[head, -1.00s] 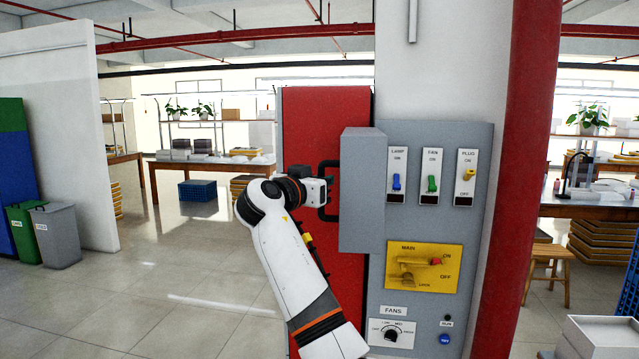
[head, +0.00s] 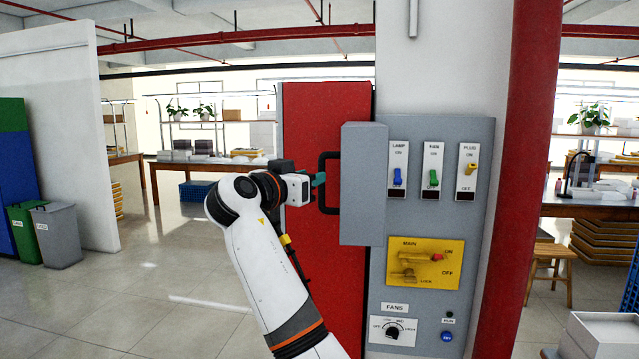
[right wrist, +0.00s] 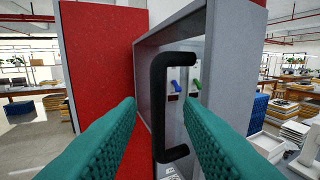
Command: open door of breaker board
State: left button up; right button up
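The breaker board (head: 478,225) is a grey panel with switches on a white pillar. Its grey box-shaped door (head: 362,185) stands out at the board's left side, and the switches are uncovered in the head view. A black D-shaped handle (head: 323,185) is on the door's left. In the right wrist view the handle (right wrist: 158,115) stands upright, and switches show through the door's frame (right wrist: 150,75). My right gripper (head: 319,180) is open at the handle, its teal fingers (right wrist: 160,102) apart on either side of it, not visibly touching it. My left gripper is not in view.
A red panel (head: 335,115) stands behind the door and handle. A red pipe (head: 525,170) runs up right of the board. The floor (head: 150,290) at the left is clear. White boxes (head: 600,335) are at lower right.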

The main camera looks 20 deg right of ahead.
jog(key=b+v, duration=0.1)
jog(key=v, duration=0.5)
jog(key=shift+f, duration=0.1)
